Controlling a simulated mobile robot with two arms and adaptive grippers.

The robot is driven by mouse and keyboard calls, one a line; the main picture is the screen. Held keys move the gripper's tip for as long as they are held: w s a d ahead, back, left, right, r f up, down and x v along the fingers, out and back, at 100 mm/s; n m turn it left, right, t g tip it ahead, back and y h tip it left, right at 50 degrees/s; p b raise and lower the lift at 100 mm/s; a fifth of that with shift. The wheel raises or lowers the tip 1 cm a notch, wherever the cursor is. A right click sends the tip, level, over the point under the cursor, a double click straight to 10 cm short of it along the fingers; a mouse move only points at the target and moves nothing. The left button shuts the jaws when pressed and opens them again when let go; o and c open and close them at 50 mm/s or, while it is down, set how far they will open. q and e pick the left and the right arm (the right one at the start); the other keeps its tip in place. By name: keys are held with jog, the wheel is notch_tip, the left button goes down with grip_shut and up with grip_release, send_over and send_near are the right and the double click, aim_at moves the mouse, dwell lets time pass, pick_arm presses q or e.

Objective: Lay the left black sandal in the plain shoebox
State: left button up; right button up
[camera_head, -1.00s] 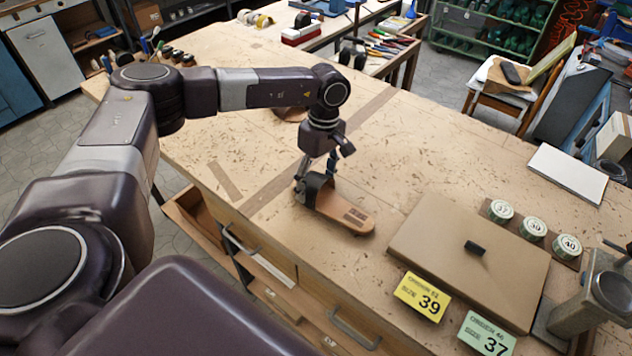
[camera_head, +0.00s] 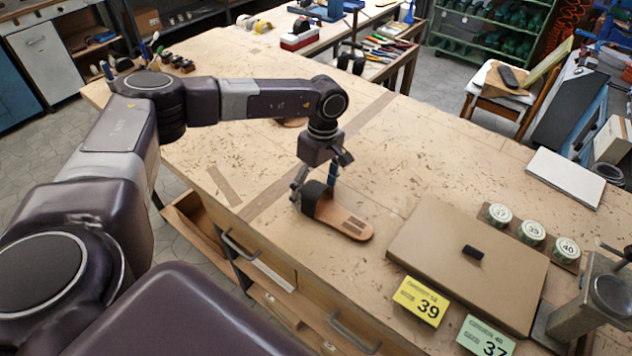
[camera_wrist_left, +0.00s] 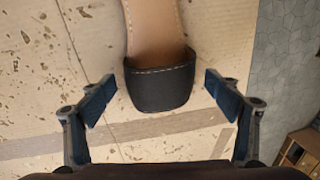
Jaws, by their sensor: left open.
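A sandal with a tan sole and a black strap (camera_head: 345,219) lies flat on the workbench, its strap end under my left gripper. My left gripper (camera_head: 316,190) points down with its fingers apart. In the left wrist view the open left gripper (camera_wrist_left: 162,88) has one blue-padded finger on each side of the black strap (camera_wrist_left: 160,88), with gaps on both sides. A flat, closed tan box (camera_head: 425,235) with a small black piece on top lies to the right of the sandal; I see no marking on it. My right gripper is not in view.
A yellow card marked 39 (camera_head: 420,301) and a green card marked 37 (camera_head: 485,337) stand at the box's front. Several numbered round tins (camera_head: 532,231) sit beyond it. A brown object (camera_head: 292,122) is partly hidden behind my left arm. Bench around the sandal is clear.

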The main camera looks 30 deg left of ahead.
pick_arm(q)
jog(key=r+b, duration=0.1)
jog(key=r, duration=0.2)
jog(key=w+r+b, duration=0.1)
jog(key=r+b, duration=0.1)
jog(key=r, duration=0.2)
jog(key=r+b, duration=0.2)
jog(key=r, duration=0.2)
jog(key=shift+w+d+r, duration=0.1)
jog(key=shift+w+d, duration=0.1)
jog(key=shift+r, duration=0.45)
